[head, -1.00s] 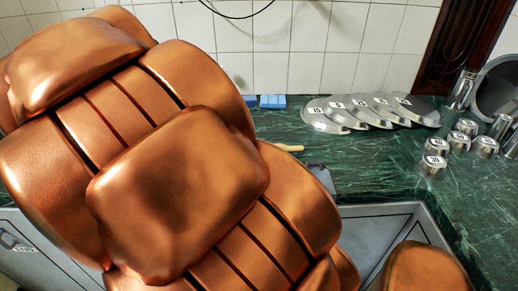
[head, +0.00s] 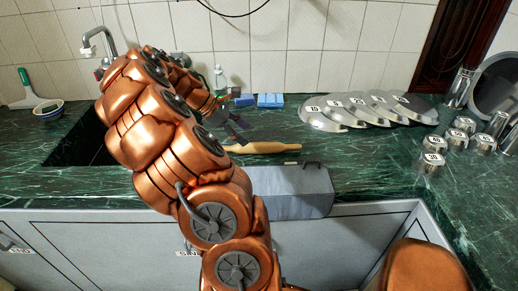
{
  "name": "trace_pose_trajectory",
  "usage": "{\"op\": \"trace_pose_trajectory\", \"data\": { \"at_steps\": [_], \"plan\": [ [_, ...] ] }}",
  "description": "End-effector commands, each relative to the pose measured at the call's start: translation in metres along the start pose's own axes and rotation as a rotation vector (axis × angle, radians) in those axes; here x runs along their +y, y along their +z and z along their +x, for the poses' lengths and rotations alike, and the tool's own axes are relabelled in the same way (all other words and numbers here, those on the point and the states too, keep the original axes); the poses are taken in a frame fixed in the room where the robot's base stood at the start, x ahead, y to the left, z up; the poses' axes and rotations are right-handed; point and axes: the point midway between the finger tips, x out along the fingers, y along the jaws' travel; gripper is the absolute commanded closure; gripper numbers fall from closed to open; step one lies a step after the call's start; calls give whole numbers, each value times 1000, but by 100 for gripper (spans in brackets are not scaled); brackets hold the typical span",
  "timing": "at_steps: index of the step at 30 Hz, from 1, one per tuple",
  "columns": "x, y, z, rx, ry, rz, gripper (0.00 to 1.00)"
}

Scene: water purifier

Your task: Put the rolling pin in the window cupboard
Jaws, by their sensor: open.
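The wooden rolling pin (head: 268,148) lies on the green marble counter, pointing left to right, behind a grey box. Its left end is near my arm and partly hidden. My gripper (head: 234,130) is dark and small in the head view, just behind and left of the rolling pin's visible part. It is open and appears empty; I cannot tell whether it touches the pin. I cannot identify the window cupboard in this view.
The grey box (head: 288,190) stands at the counter's front edge. Blue sponges (head: 270,100), numbered lids (head: 330,112) and several metal cups (head: 462,125) stand behind and right. A sink (head: 85,140) and faucet (head: 100,42) are left. Grey cupboard doors (head: 90,245) are below.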

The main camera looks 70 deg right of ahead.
Motion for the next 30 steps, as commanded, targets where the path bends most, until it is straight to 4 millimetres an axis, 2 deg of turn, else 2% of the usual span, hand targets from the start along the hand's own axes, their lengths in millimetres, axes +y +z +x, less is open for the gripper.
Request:
{"op": "trace_pose_trajectory", "data": {
  "at_steps": [3,7,19,27,30],
  "plan": [
    [12,0,16,-16,-12,-48,32],
    [17,0,25,-25,-18,-76,32],
    [16,3,59,-27,-19,-79,32],
    [12,4,93,-26,-21,-78,32],
    [12,3,100,-25,-19,-79,32]
  ]
}}
